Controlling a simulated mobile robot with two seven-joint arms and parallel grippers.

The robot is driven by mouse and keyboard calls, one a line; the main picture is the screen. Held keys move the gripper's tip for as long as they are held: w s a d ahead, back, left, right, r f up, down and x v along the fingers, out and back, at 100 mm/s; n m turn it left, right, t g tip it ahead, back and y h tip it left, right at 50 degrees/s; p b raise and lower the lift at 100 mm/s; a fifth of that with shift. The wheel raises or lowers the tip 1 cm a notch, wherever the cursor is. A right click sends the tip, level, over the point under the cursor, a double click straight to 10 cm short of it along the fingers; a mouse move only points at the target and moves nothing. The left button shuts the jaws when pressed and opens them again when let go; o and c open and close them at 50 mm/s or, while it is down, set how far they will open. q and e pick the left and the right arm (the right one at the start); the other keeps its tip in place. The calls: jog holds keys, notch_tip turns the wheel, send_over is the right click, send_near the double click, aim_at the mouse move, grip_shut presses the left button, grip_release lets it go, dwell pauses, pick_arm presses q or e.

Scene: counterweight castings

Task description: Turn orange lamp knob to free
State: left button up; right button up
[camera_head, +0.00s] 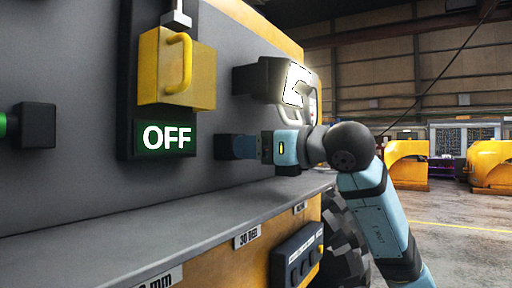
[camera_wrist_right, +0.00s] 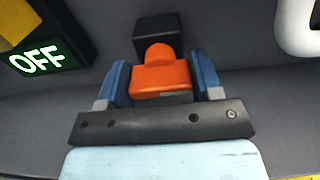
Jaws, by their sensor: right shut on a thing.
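The orange knob (camera_wrist_right: 160,76) shows in the right wrist view, in front of a small black block (camera_wrist_right: 157,34) on the dark grey panel. My right gripper (camera_wrist_right: 160,84) is shut on the knob, with one blue finger at each side. In the head view my right gripper (camera_head: 243,147) reaches the panel from the right, at the black block (camera_head: 222,147), and hides the knob. A lit white lamp (camera_head: 298,88) sits above the gripper. My left gripper is not in view.
A yellow box with a handle (camera_head: 177,68) sits above a green-lit OFF sign (camera_head: 166,137), left of the gripper. A grey ledge (camera_head: 150,222) runs below. A black block with a green part (camera_head: 36,125) is at far left.

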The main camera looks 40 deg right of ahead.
jog(key=n+b, duration=0.2)
jog(key=n, duration=0.1)
jog(key=shift+f+n, duration=0.1)
jog(key=shift+n, duration=0.3)
jog(key=n+b, duration=0.2)
jog(key=n, duration=0.2)
jog(key=n+b, duration=0.1)
jog(key=n, duration=0.4)
jog(key=shift+n, duration=0.4)
jog(key=shift+n+b, duration=0.4)
jog(key=shift+n, duration=1.6)
jog(key=o, duration=0.9)
